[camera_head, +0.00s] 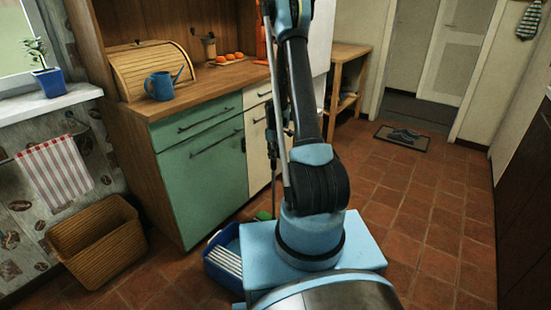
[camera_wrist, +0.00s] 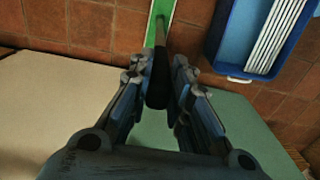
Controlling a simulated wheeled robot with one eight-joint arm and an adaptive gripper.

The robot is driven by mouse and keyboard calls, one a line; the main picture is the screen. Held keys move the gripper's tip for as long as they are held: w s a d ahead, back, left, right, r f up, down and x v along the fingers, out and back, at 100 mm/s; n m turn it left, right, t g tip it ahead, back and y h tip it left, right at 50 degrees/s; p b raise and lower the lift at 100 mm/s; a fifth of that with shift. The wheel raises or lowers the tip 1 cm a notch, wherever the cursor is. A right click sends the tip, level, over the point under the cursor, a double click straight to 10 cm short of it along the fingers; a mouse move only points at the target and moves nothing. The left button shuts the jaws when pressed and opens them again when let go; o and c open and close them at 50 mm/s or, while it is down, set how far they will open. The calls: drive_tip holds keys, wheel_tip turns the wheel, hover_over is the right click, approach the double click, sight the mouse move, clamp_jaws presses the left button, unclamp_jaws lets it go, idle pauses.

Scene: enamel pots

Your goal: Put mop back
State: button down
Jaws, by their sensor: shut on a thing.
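The mop has a dark handle (camera_wrist: 156,85) and a green head (camera_wrist: 161,16). In the wrist view my gripper (camera_wrist: 158,72) is shut on the handle, with one finger on each side of it. In the head view my gripper (camera_head: 273,135) is small and partly hidden by my arm, in front of the cabinet doors. The green mop head (camera_head: 263,215) shows low beside the cabinet foot; whether it touches the floor I cannot tell. A blue bucket (camera_head: 212,275) with a white slatted insert stands on the floor beside it. The bucket also shows in the wrist view (camera_wrist: 222,45).
The green and cream cabinet (camera_head: 205,175) stands close behind the mop. A wicker basket (camera_head: 97,245) is on the floor at left. A blue watering can (camera_head: 162,86) stands on the counter. The tiled floor (camera_head: 430,215) is open at right, up to a doormat (camera_head: 402,138) with shoes.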

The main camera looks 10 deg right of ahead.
drive_tip(key=shift+f, duration=0.55)
drive_tip(key=c, duration=1.5)
unclamp_jaws()
